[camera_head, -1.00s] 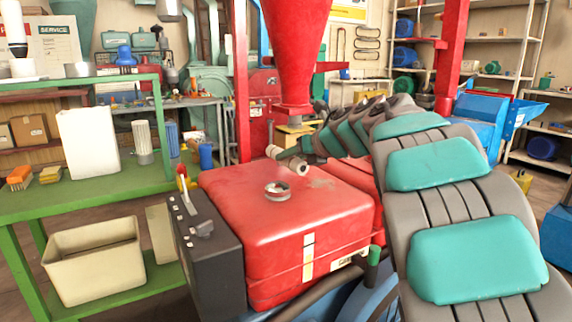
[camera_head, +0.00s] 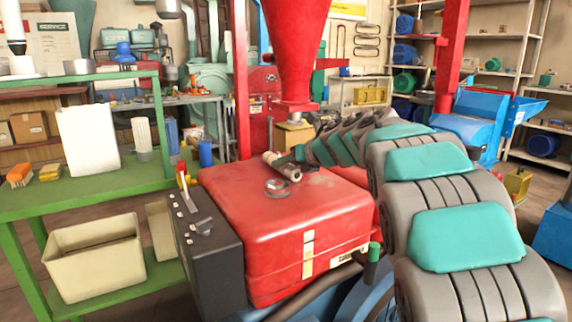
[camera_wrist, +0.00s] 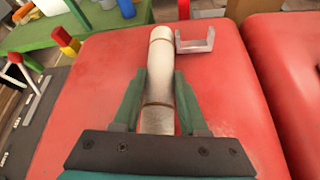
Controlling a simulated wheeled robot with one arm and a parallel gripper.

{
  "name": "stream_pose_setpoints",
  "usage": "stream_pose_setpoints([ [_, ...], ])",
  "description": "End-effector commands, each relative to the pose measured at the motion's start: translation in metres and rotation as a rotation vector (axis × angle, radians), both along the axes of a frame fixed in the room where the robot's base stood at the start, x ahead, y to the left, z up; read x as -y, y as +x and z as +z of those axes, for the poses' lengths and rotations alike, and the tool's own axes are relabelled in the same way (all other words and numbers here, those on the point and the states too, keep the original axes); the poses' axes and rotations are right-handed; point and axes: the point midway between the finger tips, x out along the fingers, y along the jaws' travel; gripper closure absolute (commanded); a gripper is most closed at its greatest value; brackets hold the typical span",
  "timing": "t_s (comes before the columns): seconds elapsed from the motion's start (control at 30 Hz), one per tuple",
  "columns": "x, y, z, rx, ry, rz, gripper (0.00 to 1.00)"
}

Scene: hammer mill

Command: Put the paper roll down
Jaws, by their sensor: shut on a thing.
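The paper roll (camera_head: 284,168) is a slim whitish cylinder over the red machine top (camera_head: 320,195). In the wrist view, the paper roll (camera_wrist: 160,75) runs lengthwise between the two green fingers of my gripper (camera_wrist: 157,88), with darker bands around it. My gripper (camera_head: 299,154) is shut on the roll near its middle. The roll is very close to the red top; I cannot tell whether it touches.
A black control box (camera_head: 208,235) with a red-tipped lever adjoins the red top's left side. A green bench (camera_head: 110,185) at left holds a white container and brushes. A red hopper (camera_head: 297,50) hangs behind. The red top's front and right areas are clear.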

Motion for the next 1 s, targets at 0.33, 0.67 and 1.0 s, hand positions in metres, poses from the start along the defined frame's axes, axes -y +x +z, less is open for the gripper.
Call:
stream_pose_setpoints([
  [0.33, 0.0, 0.0, -0.003, 0.0, 0.0, 0.0, 0.48],
  [0.67, 0.0, 0.0, -0.002, 0.0, 0.0, 0.0, 0.28],
  [1.0, 0.012, -0.012, 0.01, 0.004, -0.002, -0.002, 0.28],
])
